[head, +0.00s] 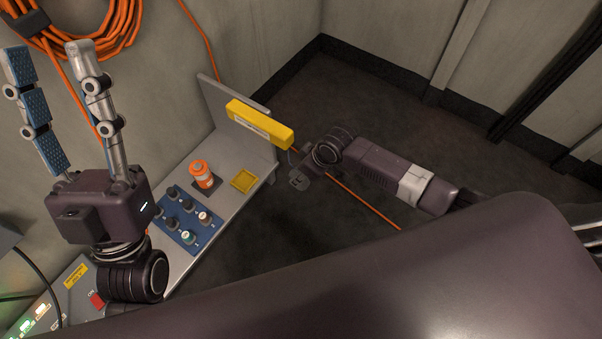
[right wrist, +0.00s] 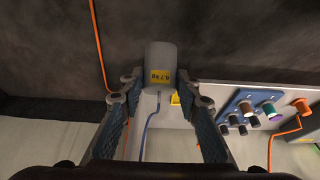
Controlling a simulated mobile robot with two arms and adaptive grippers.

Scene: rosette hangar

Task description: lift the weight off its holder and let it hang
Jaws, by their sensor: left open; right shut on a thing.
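The weight (right wrist: 161,58) is a grey cylinder with a yellow "0.7 kg" label, seen in the right wrist view. My right gripper (right wrist: 159,86) is shut on it, one finger on each side. A blue cord (right wrist: 147,127) runs from the weight. In the head view my right gripper's fingers and the weight do not show clearly near the yellow bar (head: 259,124). A yellow square holder (head: 243,180) on the grey bench looks empty in the head view. My left gripper (head: 50,55) is open and empty at the upper left, away from the weight.
An orange cable coil (head: 62,40) hangs on the wall. An orange cord (head: 365,203) crosses under my right arm. Dark floor (head: 420,135) lies open beyond the bench.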

